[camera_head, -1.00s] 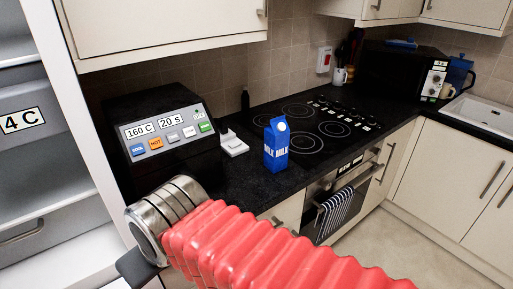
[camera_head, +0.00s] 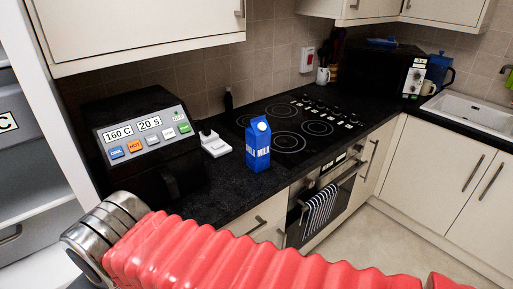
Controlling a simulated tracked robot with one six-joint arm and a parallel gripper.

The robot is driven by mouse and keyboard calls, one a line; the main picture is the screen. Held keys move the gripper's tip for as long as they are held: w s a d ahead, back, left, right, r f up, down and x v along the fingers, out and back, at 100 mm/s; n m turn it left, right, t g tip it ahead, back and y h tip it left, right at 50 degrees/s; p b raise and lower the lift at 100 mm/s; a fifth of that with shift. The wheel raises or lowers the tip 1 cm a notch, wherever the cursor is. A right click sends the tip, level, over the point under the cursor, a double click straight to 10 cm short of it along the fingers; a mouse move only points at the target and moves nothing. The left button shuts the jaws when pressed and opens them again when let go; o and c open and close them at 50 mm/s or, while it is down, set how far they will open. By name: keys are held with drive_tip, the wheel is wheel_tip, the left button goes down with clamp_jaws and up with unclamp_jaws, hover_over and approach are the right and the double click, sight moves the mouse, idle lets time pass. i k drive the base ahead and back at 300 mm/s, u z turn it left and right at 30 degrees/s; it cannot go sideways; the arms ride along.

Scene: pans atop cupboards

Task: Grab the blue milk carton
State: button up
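The blue milk carton (camera_head: 258,146) stands upright on the black countertop (camera_head: 228,190), near the front edge and just in front of the hob. It has white "MILK" lettering and a white cap. Nothing touches it. My arm, with its red ribbed sleeve and metal end, crosses the bottom of the view below and in front of the counter. My gripper's fingers are not visible, so its state and distance from the carton do not show.
A black appliance (camera_head: 145,140) with a lit panel stands left of the carton. A white object (camera_head: 214,145) lies between them. The black hob (camera_head: 300,128) is behind. An oven (camera_head: 325,195) with a striped towel (camera_head: 320,209) is below. Wall cupboards (camera_head: 135,30) hang above.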

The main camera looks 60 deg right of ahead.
sight(258, 133)
drive_tip(key=u, duration=0.05)
drive_tip(key=k, duration=1.05)
drive_tip(key=z, duration=0.6)
drive_tip(key=i, duration=1.05)
drive_tip(key=z, duration=0.05)
